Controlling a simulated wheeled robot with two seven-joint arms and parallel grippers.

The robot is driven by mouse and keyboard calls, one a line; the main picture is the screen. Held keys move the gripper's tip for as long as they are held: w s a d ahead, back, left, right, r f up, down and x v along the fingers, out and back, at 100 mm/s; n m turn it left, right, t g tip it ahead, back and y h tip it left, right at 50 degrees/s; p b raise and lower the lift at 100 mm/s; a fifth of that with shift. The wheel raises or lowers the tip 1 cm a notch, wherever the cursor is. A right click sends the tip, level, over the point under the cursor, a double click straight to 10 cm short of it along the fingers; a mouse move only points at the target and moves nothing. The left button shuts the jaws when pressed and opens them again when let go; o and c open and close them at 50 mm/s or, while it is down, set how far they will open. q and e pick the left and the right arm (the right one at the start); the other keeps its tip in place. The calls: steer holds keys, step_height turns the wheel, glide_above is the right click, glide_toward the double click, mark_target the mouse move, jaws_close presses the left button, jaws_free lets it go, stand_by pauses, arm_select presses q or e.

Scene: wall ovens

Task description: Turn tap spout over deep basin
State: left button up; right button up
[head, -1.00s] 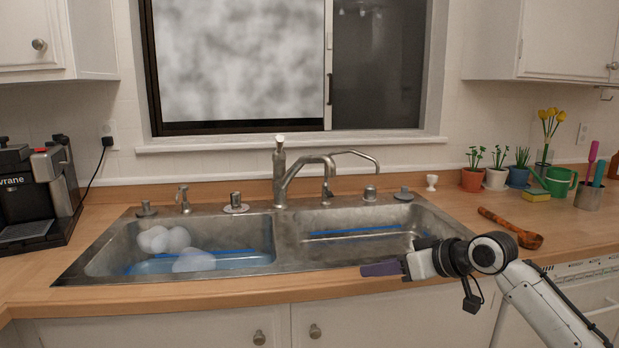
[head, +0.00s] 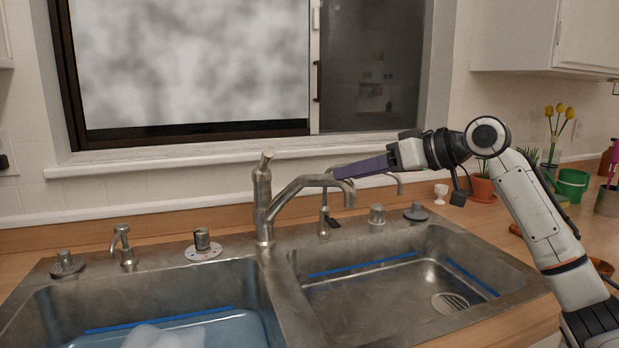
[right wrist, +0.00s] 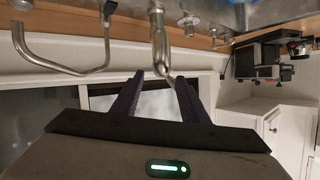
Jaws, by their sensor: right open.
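The metal tap (head: 264,190) stands behind the divider of the double sink, and its spout (head: 305,182) points right, over the right basin (head: 370,297). The left basin (head: 70,318) holds water. I cannot tell which basin is deeper. My right gripper (head: 343,172) is open, its dark purple fingers reaching left to the spout's outer end. In the right wrist view the spout (right wrist: 158,35) comes down between the tips of the open fingers (right wrist: 158,77). I cannot tell whether they touch it. My left gripper is not in view.
A thinner curved tap (head: 397,182) stands behind the fingers. A soap pump (head: 123,245) and low knobs line the sink's back rim. A white egg cup (head: 441,193) and a potted plant (head: 482,188) stand right. The window sill (head: 200,155) is close behind.

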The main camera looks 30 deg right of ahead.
mark_target(321, 181)
steer(key=p+x, duration=0.1)
steer(key=x, duration=0.8)
steer(key=shift+a, duration=0.1)
jaws_close()
